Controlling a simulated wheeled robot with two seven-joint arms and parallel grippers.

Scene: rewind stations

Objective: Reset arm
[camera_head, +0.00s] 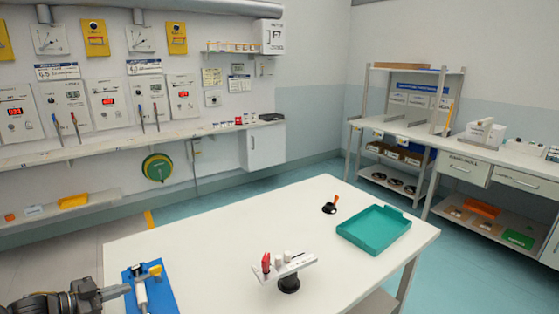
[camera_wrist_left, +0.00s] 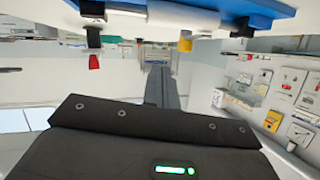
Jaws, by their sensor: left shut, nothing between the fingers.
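A blue board (camera_head: 168,296) lies at the table's near left corner. It carries a white cylinder (camera_head: 141,296) and a yellow-tipped part (camera_head: 154,271). My left gripper (camera_head: 127,289) comes in from the lower left, shut and empty, with its tips at the board's left side; I cannot tell whether they touch it. In the left wrist view the closed fingers (camera_wrist_left: 168,78) point away, and the blue board (camera_wrist_left: 262,10) and white cylinder (camera_wrist_left: 184,17) show along the top edge. A white bar fixture with a red lever (camera_head: 266,263) stands on a black base mid-table. My right gripper is out of view.
The white table (camera_head: 205,240) is mostly bare. A teal tray (camera_head: 374,230) and a small black piece with an orange handle (camera_head: 331,205) sit at its right. Wall panels and a shelf (camera_head: 150,137) are behind; a workbench (camera_head: 470,152) stands at the right.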

